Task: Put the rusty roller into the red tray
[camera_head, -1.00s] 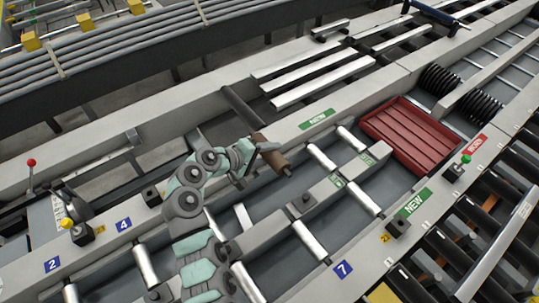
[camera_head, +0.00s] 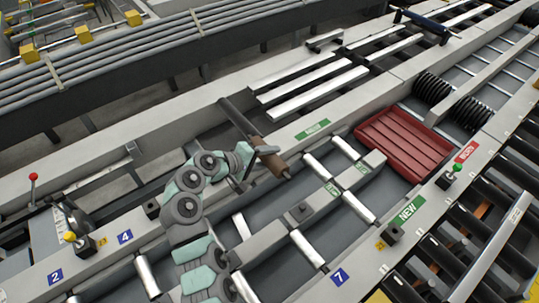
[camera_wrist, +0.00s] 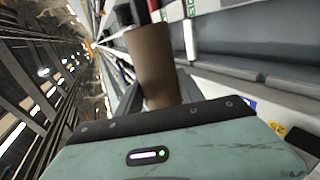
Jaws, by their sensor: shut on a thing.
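The rusty roller (camera_head: 276,165) is a brown cylinder, held slantwise in my gripper (camera_head: 264,152). In the head view it appears over the bed beside the near end of a dark bar. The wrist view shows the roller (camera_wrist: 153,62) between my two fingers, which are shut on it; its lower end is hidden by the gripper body. The red tray (camera_head: 372,141) is a ribbed rectangular tray to the right of my gripper. It looks empty and stands apart from the roller.
A dark bar (camera_head: 239,119) slants up-left from the roller. Pale rollers (camera_head: 315,165) and a grey crossbeam (camera_head: 362,173) lie between gripper and tray. Black coils (camera_head: 432,86) stand behind the tray. Knobbed control posts (camera_head: 447,179) stand on the near rail.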

